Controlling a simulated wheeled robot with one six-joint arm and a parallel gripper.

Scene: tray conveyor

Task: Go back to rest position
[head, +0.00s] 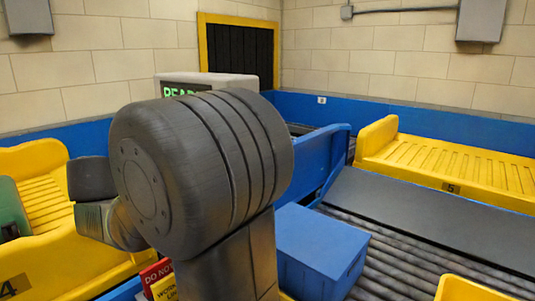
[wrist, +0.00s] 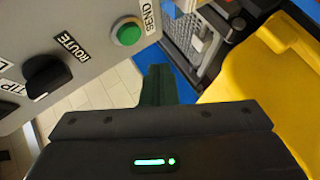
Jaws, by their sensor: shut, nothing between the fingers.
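My gripper (wrist: 157,75) shows in the wrist view as a dark housing with narrow dark green fingers together, holding nothing. It is beside a grey control panel (wrist: 95,65) and apart from the yellow tray at the right. The panel has a green SEND button (wrist: 127,34) and a black ROUTE knob (wrist: 46,76). In the head view my arm's large dark joint fills the middle, and its wrist end reaches left. The fingers cannot be made out clearly there.
A yellow tray (head: 50,255) marked 4 is at the left with a dark green object (head: 10,205) over it. A blue box (head: 315,250) sits near the rollers (head: 385,265). Another yellow tray (head: 450,165) is behind. A grey box with a green display (head: 235,82) stands beyond my arm.

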